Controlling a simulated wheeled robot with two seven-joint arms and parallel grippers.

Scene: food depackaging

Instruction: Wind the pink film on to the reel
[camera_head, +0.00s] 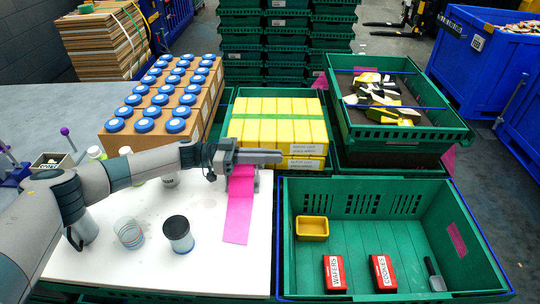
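The pink film (238,212) is a flat strip on the white work surface (105,268), its upper end passing under my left gripper (262,157). My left arm comes in from the left and the gripper points right, over the far right part of that surface. Its fingers are seen side-on and overlap, so I cannot tell whether they are shut or grip the film. A small grey part (257,182) shows just beside the film's top end. The reel is not clearly visible and may be hidden behind the gripper. My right gripper is not in view.
A dark-lidded jar (178,234) and a clear ringed cup (129,233) stand left of the film. Behind are blue-capped bottles (144,125) and yellow boxes (262,130). A green crate (345,202) at right holds red boxes and a yellow tray (312,228).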

